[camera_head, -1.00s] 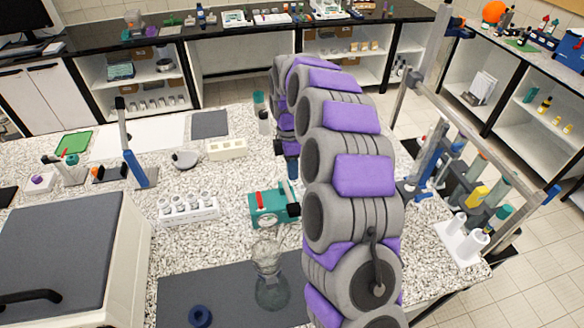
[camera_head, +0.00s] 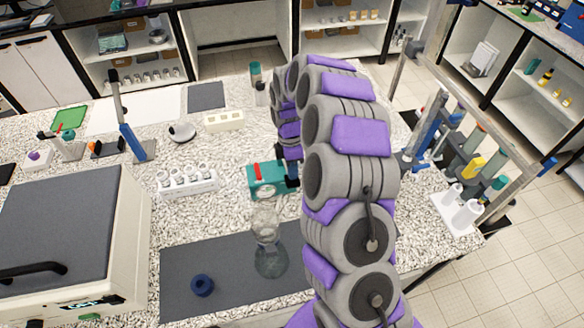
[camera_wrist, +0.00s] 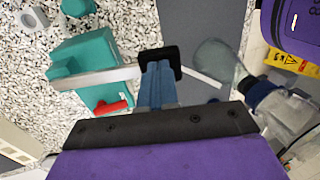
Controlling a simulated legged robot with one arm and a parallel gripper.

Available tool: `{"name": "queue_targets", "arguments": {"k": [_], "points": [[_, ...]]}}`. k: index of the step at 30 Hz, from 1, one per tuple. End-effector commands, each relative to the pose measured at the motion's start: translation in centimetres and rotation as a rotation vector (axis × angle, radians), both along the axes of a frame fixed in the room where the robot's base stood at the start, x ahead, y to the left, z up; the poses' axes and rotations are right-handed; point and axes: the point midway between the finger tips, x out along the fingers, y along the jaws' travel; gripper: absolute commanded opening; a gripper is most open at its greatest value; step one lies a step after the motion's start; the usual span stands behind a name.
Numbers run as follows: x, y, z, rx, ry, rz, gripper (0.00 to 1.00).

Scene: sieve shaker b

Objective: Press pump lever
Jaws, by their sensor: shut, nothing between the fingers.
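The teal pump (camera_head: 268,178) stands on the speckled bench in the middle of the head view, with a small red part (camera_head: 257,172) on top. In the wrist view the teal pump (camera_wrist: 88,58) is at upper left and its red part (camera_wrist: 113,107) is below a light grey bar (camera_wrist: 100,79). My gripper (camera_wrist: 160,62) has blue fingers with black tips and is shut and empty. It overlaps the bar in the wrist view; I cannot tell whether it touches. In the head view my gripper (camera_head: 291,182) is at the pump's right side, partly hidden by my arm.
A clear flask (camera_head: 268,250) stands on the dark mat (camera_head: 228,288) in front of the pump, near a blue ring (camera_head: 202,286). A white rack (camera_head: 187,186) stands left of the pump. A large white machine (camera_head: 65,235) is at left, and a metal frame with tools (camera_head: 440,135) at right.

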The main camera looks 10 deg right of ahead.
Motion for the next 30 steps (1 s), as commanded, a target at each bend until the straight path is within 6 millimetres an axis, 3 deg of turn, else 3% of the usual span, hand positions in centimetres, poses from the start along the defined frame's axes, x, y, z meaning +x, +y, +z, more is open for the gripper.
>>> {"name": "queue_targets", "arguments": {"k": [8, 22, 30], "points": [[-0.3, -0.1, -0.7, -0.002, -0.035, 0.000, 0.00], [-1.5, -0.1, -3.9, -0.002, -0.239, 0.002, 0.00], [-2.0, 0.0, -6.1, 0.000, -0.260, 0.001, 0.00]]}}
